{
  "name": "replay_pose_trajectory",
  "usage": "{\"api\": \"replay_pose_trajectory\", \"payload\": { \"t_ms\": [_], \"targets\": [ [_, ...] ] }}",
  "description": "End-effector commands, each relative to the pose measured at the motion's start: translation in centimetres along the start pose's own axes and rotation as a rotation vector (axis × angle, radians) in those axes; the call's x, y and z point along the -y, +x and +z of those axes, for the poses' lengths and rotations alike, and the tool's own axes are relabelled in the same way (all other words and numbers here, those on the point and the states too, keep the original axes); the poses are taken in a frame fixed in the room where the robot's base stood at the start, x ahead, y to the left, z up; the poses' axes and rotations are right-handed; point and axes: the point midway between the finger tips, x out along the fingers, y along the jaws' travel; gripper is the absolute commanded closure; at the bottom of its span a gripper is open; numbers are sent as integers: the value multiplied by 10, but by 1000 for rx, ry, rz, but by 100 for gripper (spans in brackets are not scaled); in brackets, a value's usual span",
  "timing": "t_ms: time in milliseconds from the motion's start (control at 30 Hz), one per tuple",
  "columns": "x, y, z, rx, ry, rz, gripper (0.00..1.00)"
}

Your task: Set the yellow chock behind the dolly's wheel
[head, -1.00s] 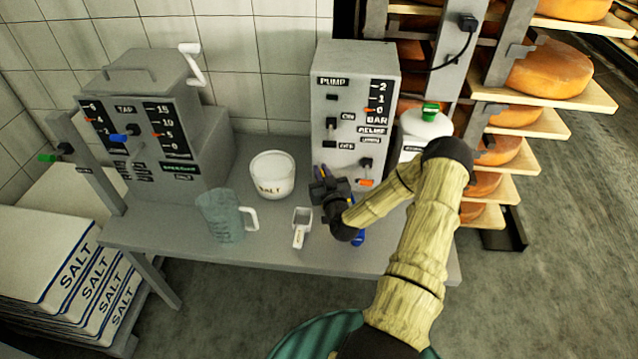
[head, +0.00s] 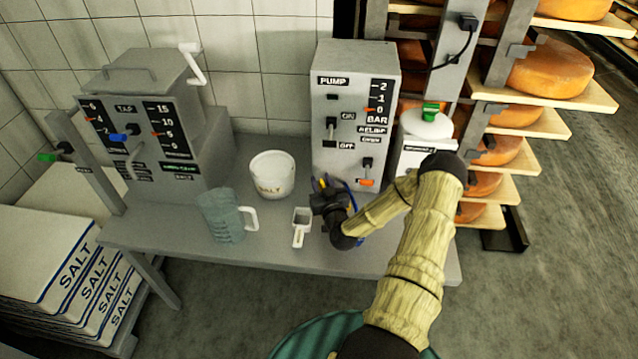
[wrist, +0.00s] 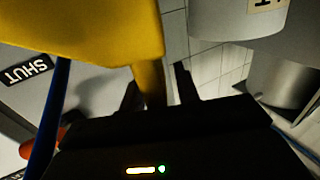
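The yellow chock (wrist: 80,28) fills the upper left of the wrist view, very close to the camera. A narrower yellow part of it runs down between the two dark fingers of my gripper (wrist: 158,92). A gap shows between this part and the right finger; the left finger overlaps its edge. In the head view my gripper (head: 325,190) is over the table in front of the pump box, and a bit of the yellow chock shows there too (head: 320,185). A blue cord (wrist: 56,105) runs beside the chock. I cannot make out the dolly's wheel.
The pump box (head: 340,105) stands just behind my gripper. A salt pot (head: 272,180), a scoop (head: 300,232) and a grey-green jug (head: 220,215) are to its left on the table (head: 275,255). A white canister (head: 425,125) and cheese shelves (head: 570,105) are to the right.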

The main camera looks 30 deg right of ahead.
Motion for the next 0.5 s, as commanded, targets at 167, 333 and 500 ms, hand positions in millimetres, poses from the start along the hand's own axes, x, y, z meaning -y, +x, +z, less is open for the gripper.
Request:
{"api": "replay_pose_trajectory", "payload": {
  "t_ms": [167,333,500],
  "targets": [
    [0,0,0,0,0,0,66],
    [0,0,-2,0,0,0,66],
    [0,-13,-2,2,0,-1,66]
  ]
}}
